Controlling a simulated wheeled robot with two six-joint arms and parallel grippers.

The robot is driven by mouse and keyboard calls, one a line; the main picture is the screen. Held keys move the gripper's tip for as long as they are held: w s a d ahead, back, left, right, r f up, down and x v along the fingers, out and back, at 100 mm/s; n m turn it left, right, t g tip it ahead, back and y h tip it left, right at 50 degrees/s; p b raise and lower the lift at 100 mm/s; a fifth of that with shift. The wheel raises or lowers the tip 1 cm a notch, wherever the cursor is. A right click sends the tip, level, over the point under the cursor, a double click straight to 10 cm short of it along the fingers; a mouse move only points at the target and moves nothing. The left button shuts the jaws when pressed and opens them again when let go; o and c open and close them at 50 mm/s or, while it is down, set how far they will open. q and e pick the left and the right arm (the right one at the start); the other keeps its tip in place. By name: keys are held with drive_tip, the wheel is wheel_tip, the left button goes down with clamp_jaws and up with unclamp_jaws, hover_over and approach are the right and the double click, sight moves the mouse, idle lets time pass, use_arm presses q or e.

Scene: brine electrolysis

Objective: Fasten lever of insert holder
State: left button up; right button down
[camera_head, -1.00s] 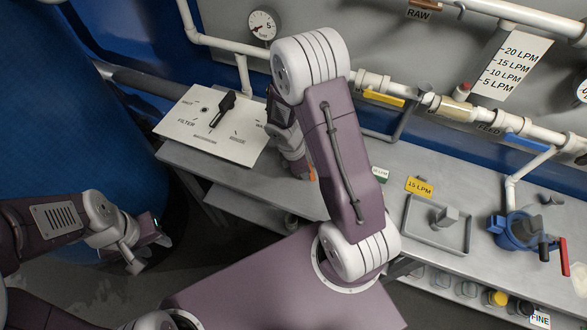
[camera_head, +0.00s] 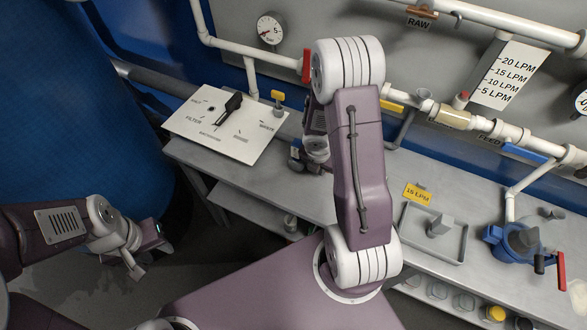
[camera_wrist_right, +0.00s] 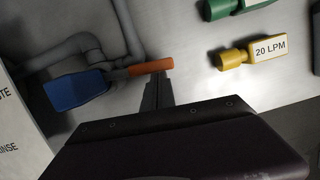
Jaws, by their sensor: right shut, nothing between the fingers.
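In the right wrist view a grey pipe fitting (camera_wrist_right: 100,52), which looks like the insert holder, holds a blue paddle-shaped insert (camera_wrist_right: 75,91). An orange lever (camera_wrist_right: 150,68) sticks out from it to the right. My right gripper (camera_wrist_right: 157,92) is shut and empty, its fingertips just beside the lever's free end. I cannot tell if they touch. In the head view my right arm hides the lever and most of the holder area. My left gripper (camera_head: 140,268) is far left, away from the bench, and its jaws are unclear.
A yellow 20 LPM insert (camera_wrist_right: 255,52) and a green insert (camera_wrist_right: 228,8) lie right of the lever. A white labelled panel (camera_head: 218,150) with a black handle stands left of my right arm. A tray (camera_head: 432,232) and a blue clamp-like device (camera_head: 514,243) stand at right.

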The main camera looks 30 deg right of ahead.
drive_tip(key=shift+w+d, duration=0.1)
drive_tip(key=shift+d, duration=0.3)
drive_tip(key=shift+a, duration=0.1)
idle(0.4)
